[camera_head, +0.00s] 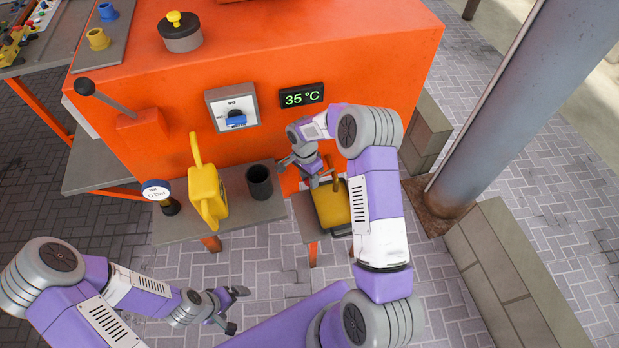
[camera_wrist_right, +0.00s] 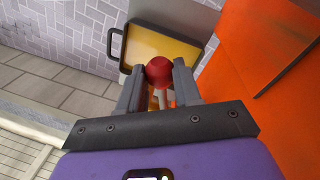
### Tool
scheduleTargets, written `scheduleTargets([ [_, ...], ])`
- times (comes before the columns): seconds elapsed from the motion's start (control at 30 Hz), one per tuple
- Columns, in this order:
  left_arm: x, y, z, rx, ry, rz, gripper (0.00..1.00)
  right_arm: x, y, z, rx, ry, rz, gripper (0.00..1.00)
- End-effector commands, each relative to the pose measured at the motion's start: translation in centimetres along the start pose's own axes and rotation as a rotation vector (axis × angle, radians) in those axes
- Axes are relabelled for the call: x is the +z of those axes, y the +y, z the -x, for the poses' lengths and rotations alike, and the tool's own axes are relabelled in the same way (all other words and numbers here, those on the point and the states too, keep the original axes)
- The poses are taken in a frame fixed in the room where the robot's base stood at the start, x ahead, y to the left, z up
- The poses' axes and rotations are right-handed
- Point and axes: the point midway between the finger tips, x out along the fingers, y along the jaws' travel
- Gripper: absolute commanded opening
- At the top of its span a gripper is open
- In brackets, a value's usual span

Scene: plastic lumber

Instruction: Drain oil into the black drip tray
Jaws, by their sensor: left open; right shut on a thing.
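The black drip tray (camera_head: 341,230) stands on a small grey stand against the orange machine. A yellow-amber surface that looks like oil (camera_head: 335,206) fills its inside. The tray (camera_wrist_right: 126,48) and the yellow surface (camera_wrist_right: 158,42) also show in the right wrist view, beyond my fingers. My right gripper (camera_head: 308,175) is by the machine's front, above the tray's back edge. In the right wrist view it is shut on a red knob (camera_wrist_right: 159,71) with a pale stem. My arm hides part of the tray; no oil stream can be made out. My left gripper (camera_head: 238,306) is open and empty, low in front.
A grey shelf (camera_head: 233,214) left of the tray holds a yellow jug (camera_head: 207,192), a dark cup (camera_head: 260,182) and a white-capped dipstick-like item (camera_head: 157,190). The machine (camera_head: 260,60) carries a blue dial (camera_head: 235,118) and a display (camera_head: 301,96) reading 35 °C. A pillar stands right.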

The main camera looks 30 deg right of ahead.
Motion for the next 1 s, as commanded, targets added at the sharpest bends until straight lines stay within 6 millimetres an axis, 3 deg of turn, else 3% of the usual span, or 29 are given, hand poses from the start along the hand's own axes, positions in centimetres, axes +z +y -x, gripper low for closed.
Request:
scheduleTargets([
  [0.23, 0.0, -0.1, -0.1, 0.000, 0.000, 0.000, 0.98, -0.1, -0.2, 0.0, -0.001, -0.001, -0.017, 0.00],
  [0.6, 0.0, -0.3, -0.8, 0.000, 0.000, 0.000, 0.98, -0.7, -2.4, 0.3, 0.000, -0.034, -0.248, 0.00],
  [0.87, 0.0, -0.3, -0.8, 0.000, 0.000, 0.000, 0.98, -0.7, -2.4, 0.4, -0.001, -0.035, -0.252, 0.00],
  [0.9, 0.0, -0.3, -0.8, 0.000, 0.000, 0.000, 0.98, -0.7, -2.4, 0.4, -0.001, -0.035, -0.252, 0.36],
  [1.0, 0.0, -0.3, -0.8, 0.000, 0.000, 0.000, 0.98, -0.7, -2.4, 0.4, -0.001, -0.035, -0.251, 0.51],
])
